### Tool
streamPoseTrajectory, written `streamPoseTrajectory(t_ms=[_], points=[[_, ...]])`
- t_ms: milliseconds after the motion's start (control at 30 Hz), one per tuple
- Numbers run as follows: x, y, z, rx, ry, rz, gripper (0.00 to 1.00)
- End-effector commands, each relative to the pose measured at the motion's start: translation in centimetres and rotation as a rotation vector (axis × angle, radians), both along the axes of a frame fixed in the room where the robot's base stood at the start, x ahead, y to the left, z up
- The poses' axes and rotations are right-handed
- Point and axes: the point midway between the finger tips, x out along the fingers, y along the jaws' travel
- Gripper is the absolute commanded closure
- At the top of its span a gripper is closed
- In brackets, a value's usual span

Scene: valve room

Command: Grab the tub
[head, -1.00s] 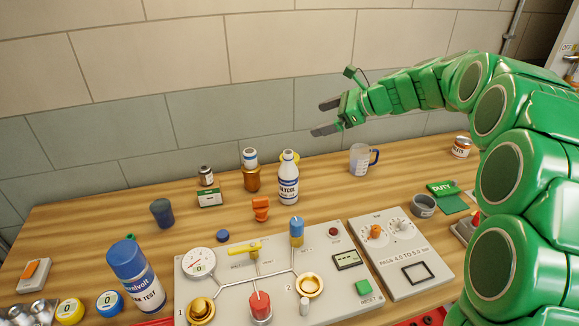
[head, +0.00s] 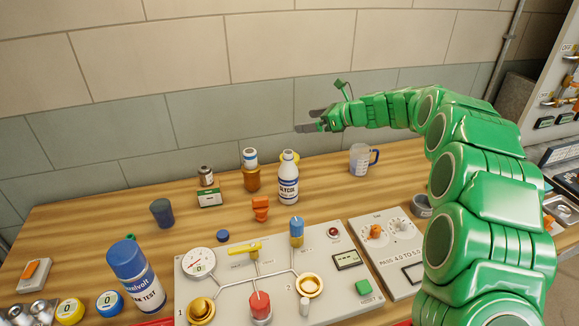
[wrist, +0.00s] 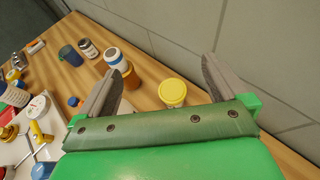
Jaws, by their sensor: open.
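The tub shows in the wrist view as a round yellow lid (wrist: 172,92) over a pale body, standing on the bench between my two fingers as seen from above. In the head view only a bit of yellow (head: 296,156) shows behind the white GLYCOL bottle (head: 288,183), which hides most of it. My gripper (head: 304,121) is in the air above and behind that bottle, near the wall. Its fingers (wrist: 160,66) are spread wide with nothing between them, apart from the tub.
A measuring jug (head: 359,162) stands to the right. The valve panel (head: 235,292) fills the front. The tiled wall (head: 290,60) is close behind; bench between bottle and jug is clear.

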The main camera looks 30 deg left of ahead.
Motion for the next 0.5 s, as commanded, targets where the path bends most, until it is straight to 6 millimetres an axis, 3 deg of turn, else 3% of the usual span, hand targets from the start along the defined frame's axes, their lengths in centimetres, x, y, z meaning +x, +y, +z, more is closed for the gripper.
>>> streamPoseTrajectory(t_ms=[500], points=[[0.0,0.0,-11.6,-0.002,0.001,-0.002,0.0]])
